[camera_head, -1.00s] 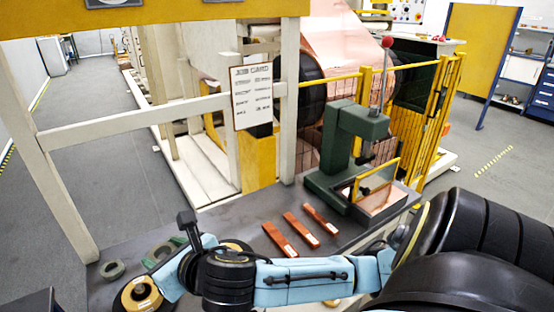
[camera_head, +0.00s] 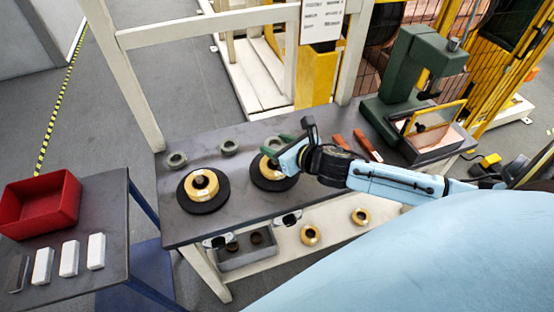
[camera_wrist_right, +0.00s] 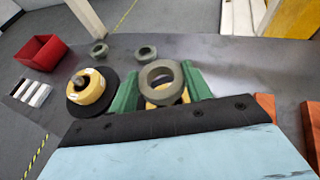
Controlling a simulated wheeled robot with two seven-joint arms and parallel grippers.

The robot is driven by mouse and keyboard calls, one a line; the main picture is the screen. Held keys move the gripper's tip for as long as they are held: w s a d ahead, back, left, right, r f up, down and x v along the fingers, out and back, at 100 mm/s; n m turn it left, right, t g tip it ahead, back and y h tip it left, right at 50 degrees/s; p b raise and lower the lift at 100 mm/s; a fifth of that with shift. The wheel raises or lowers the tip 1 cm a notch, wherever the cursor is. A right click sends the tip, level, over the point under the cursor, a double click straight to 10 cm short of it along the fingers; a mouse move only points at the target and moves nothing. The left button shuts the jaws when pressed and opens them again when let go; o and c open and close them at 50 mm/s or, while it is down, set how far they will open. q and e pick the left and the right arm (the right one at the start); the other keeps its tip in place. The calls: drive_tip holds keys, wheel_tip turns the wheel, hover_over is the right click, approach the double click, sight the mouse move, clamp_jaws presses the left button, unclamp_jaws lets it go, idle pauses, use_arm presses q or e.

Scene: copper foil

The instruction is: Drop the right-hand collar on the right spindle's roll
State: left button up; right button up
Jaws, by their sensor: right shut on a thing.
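My right gripper (camera_head: 279,147) has green fingers and is over the right spindle's roll (camera_head: 268,171), a yellow roll on a round black base. In the right wrist view, the fingers (camera_wrist_right: 164,84) are shut on a grey-green ring collar (camera_wrist_right: 159,70). Part of the yellow roll (camera_wrist_right: 166,97) shows through and below the collar. The collar looks above the roll; the gap cannot be judged. My left gripper is not in view.
Two loose collars (camera_head: 175,159) (camera_head: 229,148) lie on the dark bench (camera_head: 225,220) behind the rolls. A red bin (camera_head: 40,204) and several blocks stand on a left side table.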

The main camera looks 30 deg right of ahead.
drive_tip(key=shift+f+b, duration=0.5)
drive_tip(key=shift+f, duration=2.4)
drive_tip(key=shift+f, duration=0.25)
drive_tip(key=o, duration=1.1)
drive_tip(key=shift+r, duration=0.35)
drive_tip(key=v, duration=1.2)
drive_tip(key=shift+f+p, duration=0.15)
drive_tip(key=shift+p, duration=0.15)
